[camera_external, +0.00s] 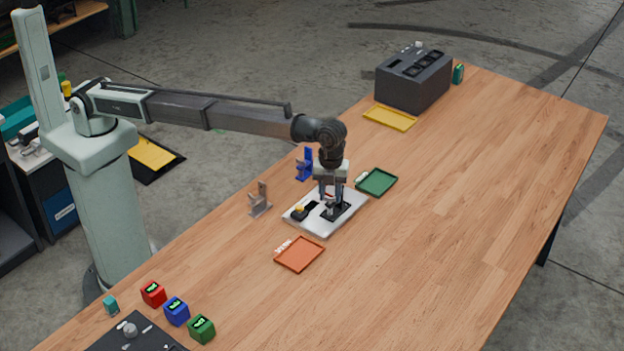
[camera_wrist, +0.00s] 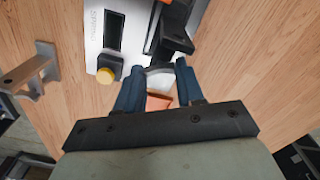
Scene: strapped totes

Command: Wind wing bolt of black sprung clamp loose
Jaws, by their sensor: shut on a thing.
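A white board (camera_external: 316,226) lies on the table. It also shows in the wrist view (camera_wrist: 95,35) with a dark slot (camera_wrist: 115,31) and a yellow knob (camera_wrist: 106,75) on a black block. The black sprung clamp (camera_wrist: 172,35) stands on the board beside the slot; my gripper partly covers it in the external view. My gripper (camera_wrist: 159,72) points down over the clamp (camera_external: 332,196). Its blue-grey fingers are shut on a light grey piece, which appears to be the wing bolt (camera_wrist: 159,70). Its full shape is hidden between the fingers.
A green tray (camera_external: 377,182) and an orange tray (camera_external: 299,255) lie near the board. Blue (camera_external: 304,165) and grey (camera_external: 260,202) brackets stand left of it. A dark box (camera_external: 413,82) and yellow tray (camera_external: 389,118) are at the far end. The table's right side is clear.

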